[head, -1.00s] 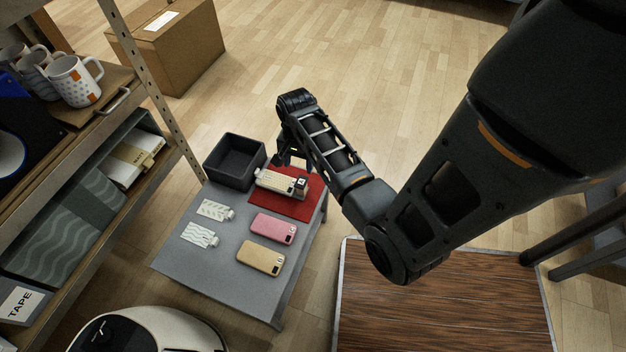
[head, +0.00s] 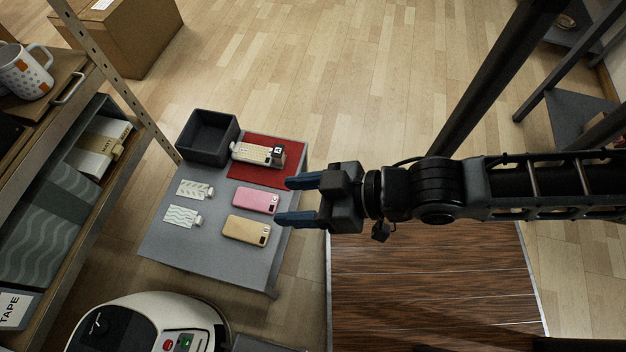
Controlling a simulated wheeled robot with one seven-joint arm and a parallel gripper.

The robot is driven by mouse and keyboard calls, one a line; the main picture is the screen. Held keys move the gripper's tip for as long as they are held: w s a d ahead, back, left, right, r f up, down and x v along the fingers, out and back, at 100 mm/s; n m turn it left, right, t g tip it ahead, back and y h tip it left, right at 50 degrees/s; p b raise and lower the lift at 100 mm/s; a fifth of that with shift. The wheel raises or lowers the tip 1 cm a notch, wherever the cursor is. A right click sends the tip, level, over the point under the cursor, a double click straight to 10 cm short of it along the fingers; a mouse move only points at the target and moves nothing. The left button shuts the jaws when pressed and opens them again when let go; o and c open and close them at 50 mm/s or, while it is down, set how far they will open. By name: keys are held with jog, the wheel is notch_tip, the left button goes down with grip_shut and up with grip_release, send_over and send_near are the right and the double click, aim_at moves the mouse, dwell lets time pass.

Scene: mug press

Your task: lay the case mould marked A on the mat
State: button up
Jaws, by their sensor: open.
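The case mould (head: 257,152) lies on the red mat (head: 262,176) at the back of the low grey table. It is cream coloured, with a dark block and a small white tag at its right end; the mark on the tag is too small to read. My gripper (head: 290,201) is open and empty, its two blue fingers pointing left over the table's right edge. It is apart from the mould, to its lower right.
A dark open bin (head: 208,137) stands left of the mat. A pink case (head: 256,200), a tan case (head: 246,229) and two patterned pale pieces (head: 183,216) lie on the grey table (head: 200,252). A shelf is at left, a white machine (head: 150,325) in front, and a wooden top (head: 430,290) at right.

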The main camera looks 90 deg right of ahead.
notch_tip(320, 180, up, 9)
jog(key=s+a+n+t+y, duration=0.1)
jog(key=s+a+n+t, duration=0.1)
jog(key=shift+s+a+r+n+t+y, duration=0.2)
jog(key=shift+s+n+t+y, duration=0.1)
jog(key=shift+n+y, duration=0.1)
notch_tip(320, 180, up, 6)
jog(key=p, duration=0.6)
